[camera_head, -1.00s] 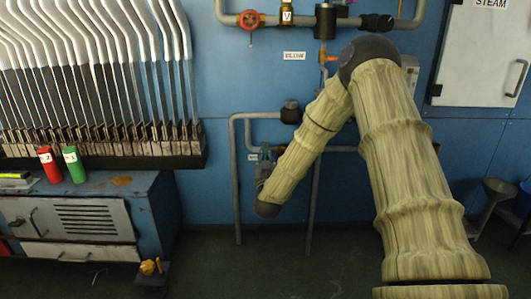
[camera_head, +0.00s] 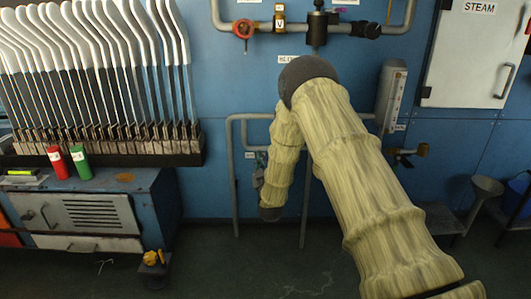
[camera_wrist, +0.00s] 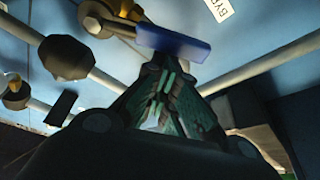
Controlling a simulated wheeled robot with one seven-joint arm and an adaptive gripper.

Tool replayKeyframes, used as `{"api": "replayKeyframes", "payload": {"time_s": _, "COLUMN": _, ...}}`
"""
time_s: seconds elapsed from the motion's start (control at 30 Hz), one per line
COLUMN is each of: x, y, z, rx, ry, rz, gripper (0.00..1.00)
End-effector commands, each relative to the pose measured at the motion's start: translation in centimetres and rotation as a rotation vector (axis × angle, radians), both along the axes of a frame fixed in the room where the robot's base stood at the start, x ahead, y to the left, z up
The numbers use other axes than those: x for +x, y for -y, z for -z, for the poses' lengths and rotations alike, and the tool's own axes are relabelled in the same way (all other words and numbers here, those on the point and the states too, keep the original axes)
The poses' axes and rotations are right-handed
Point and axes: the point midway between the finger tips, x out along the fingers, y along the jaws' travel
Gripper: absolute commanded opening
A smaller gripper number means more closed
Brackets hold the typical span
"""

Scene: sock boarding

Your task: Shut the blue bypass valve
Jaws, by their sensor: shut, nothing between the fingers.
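The blue handle (camera_wrist: 172,43) of the bypass valve lies crosswise in the upper middle of the wrist view, near a brass fitting (camera_wrist: 127,12). A partly cut-off label (camera_wrist: 222,12) beginning "BYP" is on the wall above it. My gripper (camera_wrist: 166,62) is shut and empty, its fingertips just below the blue handle in the picture. I cannot tell whether they touch it. In the head view my arm hides most of the valve area, and the blue handle cannot be made out there.
Grey pipes (camera_wrist: 270,62) run along the wall beside the valve. In the head view a red valve (camera_head: 243,28) sits higher up. A cabinet (camera_head: 145,205) with a red bottle (camera_head: 57,162) and a green bottle (camera_head: 80,162) stands left. The floor below is mostly clear.

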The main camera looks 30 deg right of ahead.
Motion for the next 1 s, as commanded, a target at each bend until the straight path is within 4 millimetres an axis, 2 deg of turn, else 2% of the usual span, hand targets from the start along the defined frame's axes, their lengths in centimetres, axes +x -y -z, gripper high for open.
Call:
{"api": "replayKeyframes", "payload": {"time_s": 0.13, "x": 0.2, "y": -0.5, "z": 0.5, "rx": -0.122, "ry": -0.06, "rz": -0.01, "gripper": 0.0}}
{"api": "replayKeyframes", "payload": {"time_s": 0.33, "x": 0.0, "y": -0.2, "z": 2.0, "rx": -0.293, "ry": -0.141, "rz": -0.01, "gripper": 0.0}}
{"api": "replayKeyframes", "payload": {"time_s": 1.0, "x": -1.4, "y": 2.9, "z": 5.8, "rx": -0.831, "ry": -0.402, "rz": -0.005, "gripper": 0.0}}
